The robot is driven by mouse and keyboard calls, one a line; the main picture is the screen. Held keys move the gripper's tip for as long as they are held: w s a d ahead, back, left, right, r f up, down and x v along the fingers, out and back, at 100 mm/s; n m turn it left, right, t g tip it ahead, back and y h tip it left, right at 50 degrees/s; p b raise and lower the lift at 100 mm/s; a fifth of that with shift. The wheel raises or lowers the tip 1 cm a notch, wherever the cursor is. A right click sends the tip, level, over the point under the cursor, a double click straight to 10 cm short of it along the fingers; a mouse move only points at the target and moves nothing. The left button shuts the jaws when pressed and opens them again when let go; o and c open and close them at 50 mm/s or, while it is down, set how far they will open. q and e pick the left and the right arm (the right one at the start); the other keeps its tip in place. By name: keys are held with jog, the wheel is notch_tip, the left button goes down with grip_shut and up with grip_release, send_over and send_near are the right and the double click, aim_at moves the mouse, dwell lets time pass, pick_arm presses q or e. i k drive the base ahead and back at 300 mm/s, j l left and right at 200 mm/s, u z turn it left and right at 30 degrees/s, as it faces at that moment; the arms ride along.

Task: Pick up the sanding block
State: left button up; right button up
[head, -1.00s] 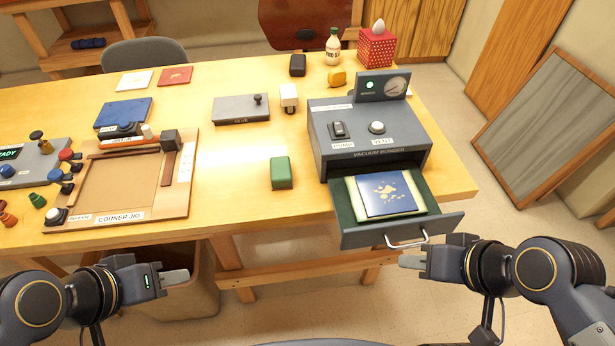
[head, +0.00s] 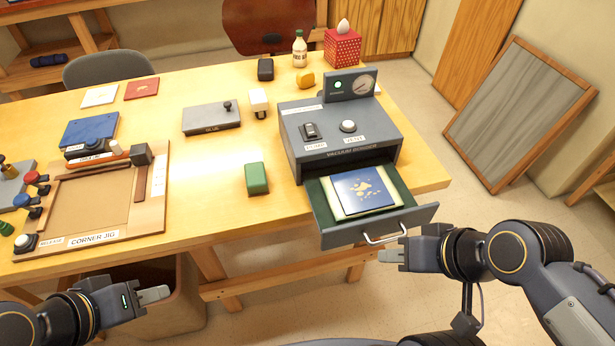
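A green block (head: 257,178), which looks like the sanding block though no label shows, lies on the table's front half, left of the vacuum bonder (head: 340,140). My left gripper (head: 154,295) is low at the lower left, in front of the table edge and apart from the block. My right gripper (head: 388,256) is in front of the bonder's drawer, just below its handle in the picture. Nothing shows held in either gripper. Both are seen side-on, so the gap between the fingers is not clear.
The bonder's drawer (head: 428,213) stands open past the table edge, with a blue patterned panel (head: 362,190) in it. The corner jig (head: 92,205) lies to the left. A grey glue plate (head: 211,119) and a white-topped block (head: 258,102) lie behind. Bare table surrounds the green block.

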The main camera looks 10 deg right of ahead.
aim_at(256, 183)
jog(key=i+j+z, duration=0.15)
jog(key=j+z, duration=0.2)
jog(key=j, duration=0.45)
jog(key=i+j+z, duration=0.1)
jog(key=j+z, duration=0.2)
jog(key=j, duration=0.55)
jog(key=z, duration=1.45)
